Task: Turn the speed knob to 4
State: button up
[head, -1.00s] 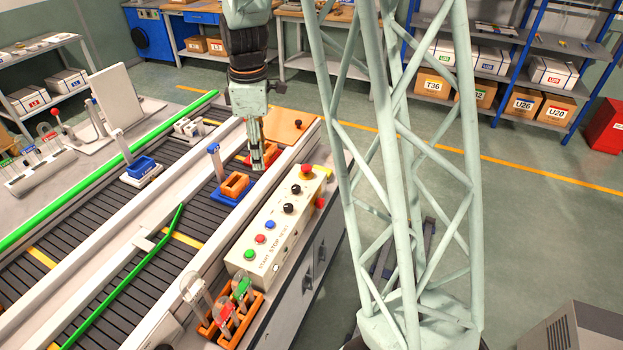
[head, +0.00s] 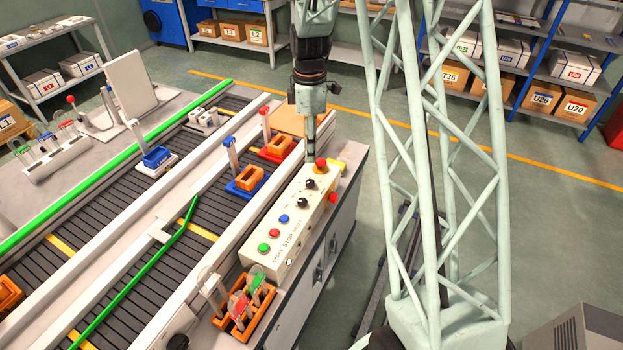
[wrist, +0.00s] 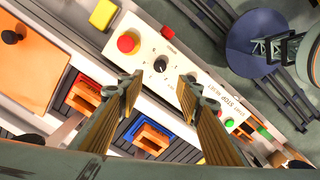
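A white control panel (head: 290,225) carries two black knobs, the one nearer the emergency stop (head: 310,184) and the other (head: 302,202). I cannot tell which is the speed knob. My gripper (head: 310,162) points down over the panel's far end, close to the emergency stop. In the wrist view my gripper (wrist: 160,80) is open and empty. The black knob beside the emergency stop (wrist: 160,64) shows in the gap, slightly beyond the fingertips and apart from them. Its scale marks are too small to read. The other knob is hidden there, likely behind the right finger.
The red emergency stop (head: 320,164) stands close beside my gripper. Green (head: 263,247), red (head: 274,233) and blue (head: 284,218) buttons line the panel. An orange rack (head: 232,325) stands at the near end. The conveyor with a blue-and-orange fixture (head: 246,180) runs along the left.

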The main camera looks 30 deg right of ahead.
aim_at(310, 182)
jog(key=shift+f, duration=0.1)
jog(key=shift+f+b, duration=0.45)
jog(key=shift+f, duration=6.35)
jog(key=c, duration=0.9)
